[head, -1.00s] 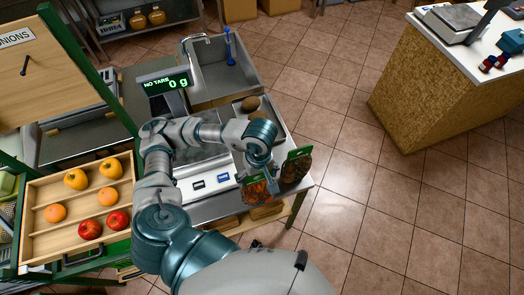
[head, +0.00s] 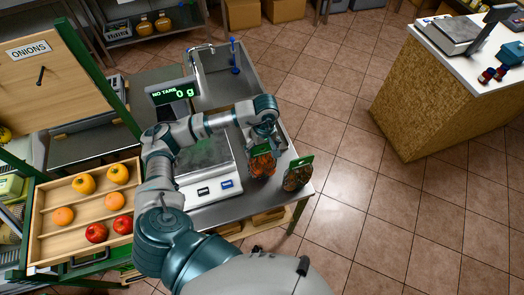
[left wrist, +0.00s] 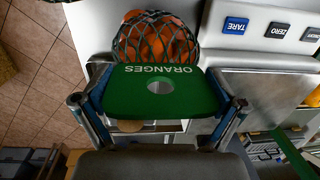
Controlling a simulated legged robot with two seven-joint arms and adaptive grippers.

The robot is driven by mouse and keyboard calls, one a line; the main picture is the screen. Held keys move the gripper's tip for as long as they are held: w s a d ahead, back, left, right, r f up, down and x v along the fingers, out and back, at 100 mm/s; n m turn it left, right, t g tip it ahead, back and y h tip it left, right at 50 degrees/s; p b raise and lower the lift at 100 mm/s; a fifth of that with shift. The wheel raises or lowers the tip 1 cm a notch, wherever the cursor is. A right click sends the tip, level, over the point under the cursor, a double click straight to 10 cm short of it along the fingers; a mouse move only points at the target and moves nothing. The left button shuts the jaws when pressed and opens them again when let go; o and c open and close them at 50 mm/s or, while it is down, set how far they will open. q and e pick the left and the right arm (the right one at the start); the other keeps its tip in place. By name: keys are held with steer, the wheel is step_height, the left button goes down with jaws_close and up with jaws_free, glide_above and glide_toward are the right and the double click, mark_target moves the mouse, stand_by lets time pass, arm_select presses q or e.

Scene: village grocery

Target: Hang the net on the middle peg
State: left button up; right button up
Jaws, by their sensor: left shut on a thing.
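A net of oranges (head: 262,166) hangs under my left gripper (head: 263,143), over the right end of the counter. In the left wrist view the orange net (left wrist: 155,40) has a green card (left wrist: 160,105) reading ORANGES, with a round hole. The fingers of my left gripper are shut on this card from both sides. A peg (head: 40,76) sticks out of a wooden board (head: 75,62) labelled ONIONS at the upper left. My right gripper is not in view.
A second net (head: 296,178) with a green card and brownish contents stands close right of the orange net. A scale (head: 205,165) with a display (head: 172,91) and a sink (head: 215,92) lie beyond. A fruit tray (head: 62,242) is at left.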

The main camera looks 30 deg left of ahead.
arm_select(q)
steer(key=shift+f, duration=0.85)
steer(key=o, duration=1.4)
steer(key=shift+f, duration=0.1)
steer(key=r, duration=0.4)
steer(key=r+b, duration=0.1)
steer(key=r, duration=0.7)
steer(key=shift+w+d+r, duration=0.1)
steer(key=shift+w+d, duration=0.05)
steer(key=shift+w, duration=0.25)
